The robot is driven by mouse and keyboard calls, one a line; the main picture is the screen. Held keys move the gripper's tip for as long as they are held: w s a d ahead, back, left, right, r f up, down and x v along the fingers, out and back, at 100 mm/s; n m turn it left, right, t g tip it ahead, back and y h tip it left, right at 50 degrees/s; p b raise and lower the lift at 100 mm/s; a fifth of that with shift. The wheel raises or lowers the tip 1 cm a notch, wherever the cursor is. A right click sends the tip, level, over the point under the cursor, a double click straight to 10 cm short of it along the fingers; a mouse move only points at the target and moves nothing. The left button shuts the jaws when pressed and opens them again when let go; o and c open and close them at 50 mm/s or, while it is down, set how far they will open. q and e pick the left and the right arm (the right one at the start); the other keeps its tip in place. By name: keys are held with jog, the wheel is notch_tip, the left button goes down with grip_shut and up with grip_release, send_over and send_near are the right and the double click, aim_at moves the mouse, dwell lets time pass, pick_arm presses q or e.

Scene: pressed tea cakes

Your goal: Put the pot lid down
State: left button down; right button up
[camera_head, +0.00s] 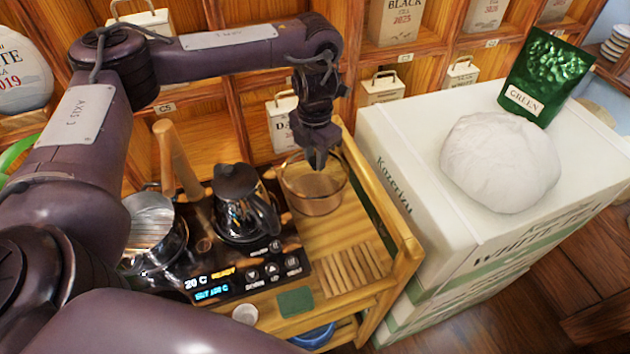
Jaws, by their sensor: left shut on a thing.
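My left gripper (318,160) reaches down from above at the glass pot (312,200), with its fingers close together at the pot's top. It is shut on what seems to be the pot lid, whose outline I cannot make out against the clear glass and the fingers. I cannot tell whether the lid touches the pot's rim. The glass pot stands upright at the back right of the wooden cart (345,228). My right gripper is not in view.
A black kettle (240,210) stands on the heater (265,268), left of the glass pot. A steel saucepan (152,235) is further left. A slatted wooden rest (351,269) lies in front. White boxes (410,215) bearing a wrapped tea cake (500,162) and green pouch (543,75) stand right.

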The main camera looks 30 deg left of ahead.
aim_at(315, 178)
pick_arm(q)
notch_tip(315, 178, down, 2)
jog(key=shift+f, duration=0.15)
notch_tip(315, 178, down, 5)
jog(key=shift+f, duration=0.25)
jog(key=shift+f, duration=0.2)
jog(key=c, duration=1.1)
grip_release()
jog(key=shift+c, duration=0.2)
jog(key=shift+r, duration=0.1)
